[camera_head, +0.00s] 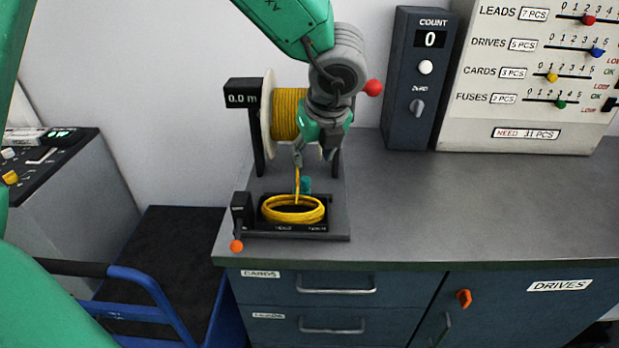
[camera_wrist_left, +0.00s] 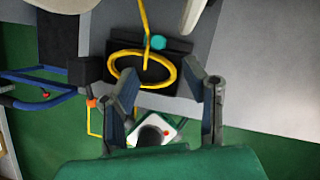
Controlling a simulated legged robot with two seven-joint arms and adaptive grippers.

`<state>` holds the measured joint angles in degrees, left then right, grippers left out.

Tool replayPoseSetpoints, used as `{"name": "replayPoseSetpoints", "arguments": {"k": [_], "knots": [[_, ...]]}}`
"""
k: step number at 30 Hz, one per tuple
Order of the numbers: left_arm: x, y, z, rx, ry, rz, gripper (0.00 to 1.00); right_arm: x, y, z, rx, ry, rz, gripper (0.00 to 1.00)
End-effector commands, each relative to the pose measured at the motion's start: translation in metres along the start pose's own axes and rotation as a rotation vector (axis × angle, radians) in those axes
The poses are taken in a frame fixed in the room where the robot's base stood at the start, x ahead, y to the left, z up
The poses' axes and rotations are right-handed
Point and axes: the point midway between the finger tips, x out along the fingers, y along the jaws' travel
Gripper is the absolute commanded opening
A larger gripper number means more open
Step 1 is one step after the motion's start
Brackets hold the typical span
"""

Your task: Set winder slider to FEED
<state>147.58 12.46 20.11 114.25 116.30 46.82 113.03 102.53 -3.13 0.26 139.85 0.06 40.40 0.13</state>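The winder (camera_head: 342,215) stands on the grey bench, with a spool of yellow cable (camera_head: 288,112) and a black display reading 0.0 m (camera_head: 242,99). A yellow coil (camera_head: 292,210) sits in its front tray; it also shows in the left wrist view (camera_wrist_left: 115,64). A teal piece (camera_head: 305,185) stands just behind the coil, also in the left wrist view (camera_wrist_left: 154,42); I cannot tell whether it is the slider. The tray's front labels are too small to read. My left gripper (camera_head: 313,157) is open above the coil, fingers apart (camera_wrist_left: 172,82) and empty. My right gripper is out of view.
An orange-knobbed lever (camera_head: 237,245) sticks out at the winder's front left. A red knob (camera_head: 373,87) shows beside my left wrist. A COUNT box reading 0 (camera_head: 420,80) and a slider panel (camera_head: 520,75) stand behind. The bench right of the winder is clear. A blue cart (camera_head: 150,290) stands left.

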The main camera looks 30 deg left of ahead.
Motion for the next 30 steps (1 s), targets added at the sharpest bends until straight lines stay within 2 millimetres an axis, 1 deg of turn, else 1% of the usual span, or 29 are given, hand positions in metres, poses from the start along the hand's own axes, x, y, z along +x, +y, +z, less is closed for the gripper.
{"name": "replayPoseSetpoints", "arguments": {"k": [1,6,9,12,18,26,27,29,30], "knots": [[0.013,0.001,-0.001,0.002,0.002,0.004,0.4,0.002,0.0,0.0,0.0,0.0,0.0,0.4],[0.049,0.001,-0.001,0.001,0.001,0.004,0.4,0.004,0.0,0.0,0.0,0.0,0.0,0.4],[0.066,0.001,-0.001,0.002,0.001,0.002,0.4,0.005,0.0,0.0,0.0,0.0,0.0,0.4],[0.078,0.001,-0.001,0.001,-0.001,0.001,0.4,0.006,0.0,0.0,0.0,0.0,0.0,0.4],[0.089,0.0,-0.001,0.001,-0.001,0.0,0.4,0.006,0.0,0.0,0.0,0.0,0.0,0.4],[0.089,0.001,0.0,0.0,0.0,-0.001,0.4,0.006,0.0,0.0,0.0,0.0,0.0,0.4],[0.089,0.001,0.0,0.0,0.0,-0.001,0.26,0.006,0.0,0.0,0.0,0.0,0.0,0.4],[0.089,0.0,0.0,0.0,0.0,-0.001,0.04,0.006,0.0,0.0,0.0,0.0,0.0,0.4],[0.089,0.0,0.0,0.0,0.0,-0.001,0.0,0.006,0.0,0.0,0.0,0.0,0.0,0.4]]}}
